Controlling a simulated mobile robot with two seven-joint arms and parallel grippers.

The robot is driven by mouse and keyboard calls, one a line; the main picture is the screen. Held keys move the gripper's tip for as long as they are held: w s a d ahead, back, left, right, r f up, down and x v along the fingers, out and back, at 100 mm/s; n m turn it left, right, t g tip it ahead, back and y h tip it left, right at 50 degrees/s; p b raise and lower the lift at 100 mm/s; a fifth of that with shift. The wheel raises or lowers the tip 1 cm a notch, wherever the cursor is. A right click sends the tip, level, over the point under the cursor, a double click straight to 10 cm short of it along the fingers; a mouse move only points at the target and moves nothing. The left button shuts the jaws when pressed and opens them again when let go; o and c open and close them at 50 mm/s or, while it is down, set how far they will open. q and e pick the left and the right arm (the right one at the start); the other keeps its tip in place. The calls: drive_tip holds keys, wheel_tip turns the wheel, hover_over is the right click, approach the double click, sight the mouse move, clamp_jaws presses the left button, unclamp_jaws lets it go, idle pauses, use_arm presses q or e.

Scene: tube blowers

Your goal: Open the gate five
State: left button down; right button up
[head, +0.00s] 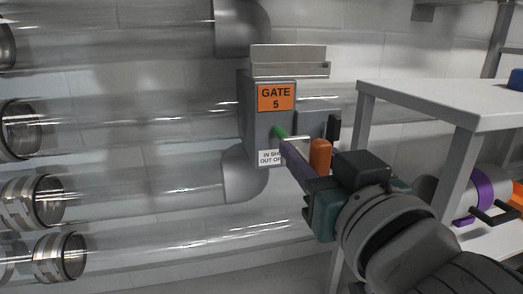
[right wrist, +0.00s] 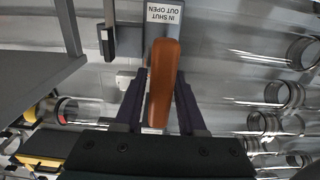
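The gate five box (head: 254,117) is a grey housing on the pipe wall with an orange "GATE 5" label. A white plate below reads in part "IN SHUT, OUT OPEN"; it shows upside down in the right wrist view. An orange handle (head: 320,155) stands out from the box on a pale metal rod (head: 293,138). My right gripper (head: 300,158) has its purple fingers at the handle. In the right wrist view the handle (right wrist: 161,85) lies between both fingers, which appear to touch its sides. My left gripper is not in view.
A black bar (head: 333,129) sits close to the right of the handle. A grey shelf (head: 440,96) stands to the right, near my right arm. Clear tubes (head: 130,125) with metal collars run along the left.

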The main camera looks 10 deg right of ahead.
drive_tip(key=shift+o, duration=1)
drive_tip(key=shift+s, duration=0.1)
drive_tip(key=shift+s, duration=0.35)
drive_tip(key=s+p, duration=0.3)
drive_tip(key=s, duration=0.6)
drive_tip(key=shift+d, duration=0.15)
drive_tip(key=shift+d, duration=0.1)
